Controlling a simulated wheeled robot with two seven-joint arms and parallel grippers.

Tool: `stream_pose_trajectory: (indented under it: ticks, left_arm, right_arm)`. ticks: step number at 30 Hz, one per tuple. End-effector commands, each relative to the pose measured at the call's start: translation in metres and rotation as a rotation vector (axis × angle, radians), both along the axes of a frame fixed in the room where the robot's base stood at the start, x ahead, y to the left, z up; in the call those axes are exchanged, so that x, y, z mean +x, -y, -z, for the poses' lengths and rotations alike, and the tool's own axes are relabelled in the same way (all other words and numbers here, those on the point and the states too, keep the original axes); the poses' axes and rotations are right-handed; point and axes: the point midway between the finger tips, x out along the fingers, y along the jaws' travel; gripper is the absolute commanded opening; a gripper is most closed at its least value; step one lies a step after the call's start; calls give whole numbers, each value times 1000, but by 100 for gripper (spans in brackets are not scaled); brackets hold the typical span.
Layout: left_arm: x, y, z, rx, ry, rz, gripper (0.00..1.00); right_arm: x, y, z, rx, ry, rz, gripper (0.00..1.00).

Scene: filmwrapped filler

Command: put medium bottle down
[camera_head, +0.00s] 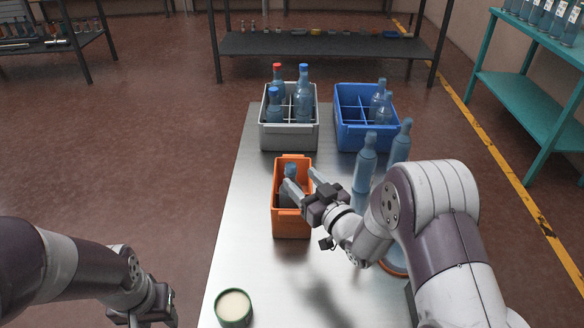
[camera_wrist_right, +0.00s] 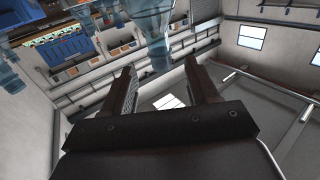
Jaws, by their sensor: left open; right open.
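A translucent blue bottle (camera_head: 290,172) stands in the orange crate (camera_head: 292,227), its lower part partly hidden by the crate and my gripper. I cannot tell its size class for sure. My right gripper (camera_head: 303,181) is open at the crate's right side, its fingers pointing toward this bottle. In the right wrist view a bottle (camera_wrist_right: 152,22) shows beyond and between the open fingertips (camera_wrist_right: 160,72), apparently not clamped. My left gripper (camera_head: 146,316) is low at the left, off the table, open and empty, partly cut off by the frame.
A grey crate (camera_head: 290,138) and a blue crate (camera_head: 368,139), both divided and holding bottles, stand at the table's far end. Two bottles (camera_head: 365,163) (camera_head: 401,143) stand right of the orange crate. A green-rimmed round container (camera_head: 234,308) sits near the front.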

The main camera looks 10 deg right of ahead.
Motion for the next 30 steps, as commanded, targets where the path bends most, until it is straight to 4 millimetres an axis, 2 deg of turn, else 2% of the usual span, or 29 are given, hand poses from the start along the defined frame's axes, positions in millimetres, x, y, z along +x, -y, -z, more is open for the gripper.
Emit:
stream_pose_trajectory:
  ticks: [3,6,9,11,14,16,18,21,24,27,30]
  left_arm:
    - [0,0,-4,0,0,0,43]
    - [0,0,-6,0,0,0,43]
    - [0,0,-6,0,0,0,43]
    - [0,0,-6,0,0,0,43]
    - [0,0,-6,0,0,0,43]
    - [0,0,-6,0,0,0,43]
    - [0,0,-6,0,0,0,43]
    - [0,0,-6,0,0,0,43]
    - [0,0,-6,0,0,0,43]
    - [0,0,-6,0,0,0,43]
    - [0,0,-6,0,0,0,43]
  right_arm:
    - [-24,10,-2,1,-2,3,59]
    - [-38,17,-1,0,-1,2,59]
    - [-45,20,1,-10,-16,8,59]
    - [-43,24,6,-45,-82,36,59]
    - [-45,39,26,-158,-328,135,59]
    - [-66,52,42,-229,-567,215,59]
    - [-103,61,54,-274,-812,274,59]
    - [-164,60,61,-298,-1115,309,59]
    - [-212,54,60,-298,-1322,307,59]
    - [-235,50,58,-296,-1416,299,59]
    - [-239,49,58,-295,-1435,297,59]
